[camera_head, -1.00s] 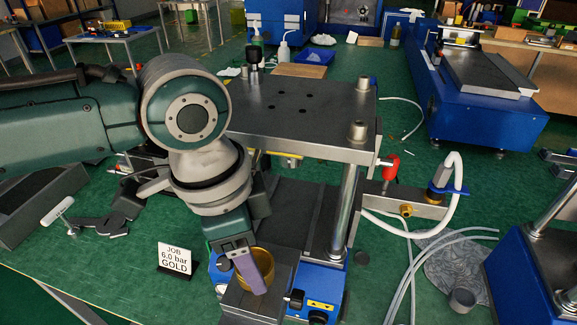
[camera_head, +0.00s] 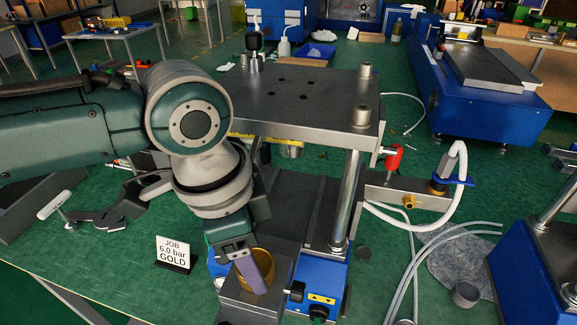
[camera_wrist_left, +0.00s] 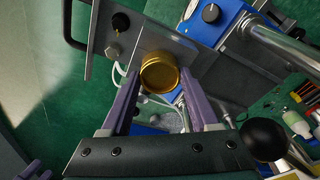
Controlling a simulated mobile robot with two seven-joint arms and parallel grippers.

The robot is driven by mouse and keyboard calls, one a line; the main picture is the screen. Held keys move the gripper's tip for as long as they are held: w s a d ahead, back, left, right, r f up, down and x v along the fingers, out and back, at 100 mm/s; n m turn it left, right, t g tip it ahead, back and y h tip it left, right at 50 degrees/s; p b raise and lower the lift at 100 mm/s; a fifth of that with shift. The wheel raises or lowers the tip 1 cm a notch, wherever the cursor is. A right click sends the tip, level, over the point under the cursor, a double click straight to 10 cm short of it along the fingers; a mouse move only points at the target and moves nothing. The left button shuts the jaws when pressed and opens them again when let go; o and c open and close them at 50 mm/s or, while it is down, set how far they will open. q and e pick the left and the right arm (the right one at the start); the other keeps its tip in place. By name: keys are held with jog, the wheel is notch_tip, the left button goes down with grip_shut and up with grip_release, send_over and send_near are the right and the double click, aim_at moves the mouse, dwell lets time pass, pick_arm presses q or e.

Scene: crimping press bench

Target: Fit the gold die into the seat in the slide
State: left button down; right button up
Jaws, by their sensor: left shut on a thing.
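The gold die (camera_head: 254,276) is a round, gold-coloured cup shape at the front of the press. My left gripper (camera_head: 248,262) points down and is shut on it, one purple finger showing in front. In the left wrist view, the die (camera_wrist_left: 158,72) sits between the tips of both fingers (camera_wrist_left: 160,82). The steel slide (camera_head: 285,262) is beneath it, sticking out of the press front. The seat is hidden by the die and fingers, so I cannot tell whether the die is in it or just above.
The press top plate (camera_head: 300,105) and its steel post (camera_head: 347,195) stand just behind the gripper. A job card (camera_head: 173,252) reading "6.0 bar GOLD" stands at left. A red-handled valve (camera_head: 393,158) and white hoses are at right.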

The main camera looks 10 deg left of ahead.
pick_arm(q)
jog(key=shift+f, duration=0.1)
jog(key=shift+c, duration=0.3)
grip_release()
notch_tip(320, 180, up, 10)
jog(key=a, duration=0.1)
jog(key=shift+s+a, duration=0.15)
jog(key=shift+s, duration=0.15)
